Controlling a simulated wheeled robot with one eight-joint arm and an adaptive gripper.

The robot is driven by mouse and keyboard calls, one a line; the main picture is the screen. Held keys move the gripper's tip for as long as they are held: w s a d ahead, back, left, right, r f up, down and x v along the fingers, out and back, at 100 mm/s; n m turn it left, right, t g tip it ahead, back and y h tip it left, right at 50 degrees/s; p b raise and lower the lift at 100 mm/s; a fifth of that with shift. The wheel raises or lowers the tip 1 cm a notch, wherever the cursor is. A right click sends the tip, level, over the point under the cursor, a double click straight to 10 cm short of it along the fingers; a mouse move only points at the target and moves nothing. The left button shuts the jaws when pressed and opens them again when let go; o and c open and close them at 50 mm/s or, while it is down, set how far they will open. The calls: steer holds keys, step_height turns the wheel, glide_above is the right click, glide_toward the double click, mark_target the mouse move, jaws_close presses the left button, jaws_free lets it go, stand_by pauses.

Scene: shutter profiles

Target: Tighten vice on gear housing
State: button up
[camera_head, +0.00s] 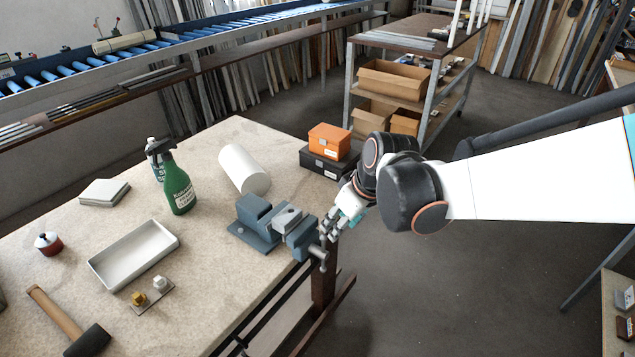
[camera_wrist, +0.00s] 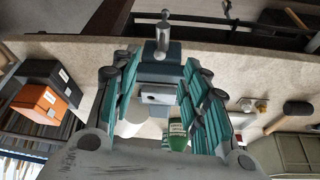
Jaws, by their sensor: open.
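The blue-grey vice (camera_head: 256,220) stands on the near right edge of the workbench. The light grey gear housing (camera_head: 287,218) sits between its jaws; I cannot tell how tightly. The vice's handle (camera_head: 320,254) hangs out past the bench edge. My gripper (camera_head: 338,222) is open and empty, just right of the vice's front jaw and above the handle. In the wrist view the handle (camera_wrist: 162,34) stands upright beyond the gap between my teal-padded fingers (camera_wrist: 161,64), with the vice (camera_wrist: 160,73) and the housing (camera_wrist: 157,95) between them. No finger visibly grips the handle.
On the workbench (camera_head: 215,285) are a white cylinder (camera_head: 240,167), a green spray bottle (camera_head: 178,187), a white tray (camera_head: 133,256), a hammer (camera_head: 60,315) and an orange box (camera_head: 329,141) on a black box (camera_head: 322,165). Open floor lies right of the bench.

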mark_target(324, 251)
steer(key=b+x, duration=0.4)
steer(key=x, duration=1)
jaws_close()
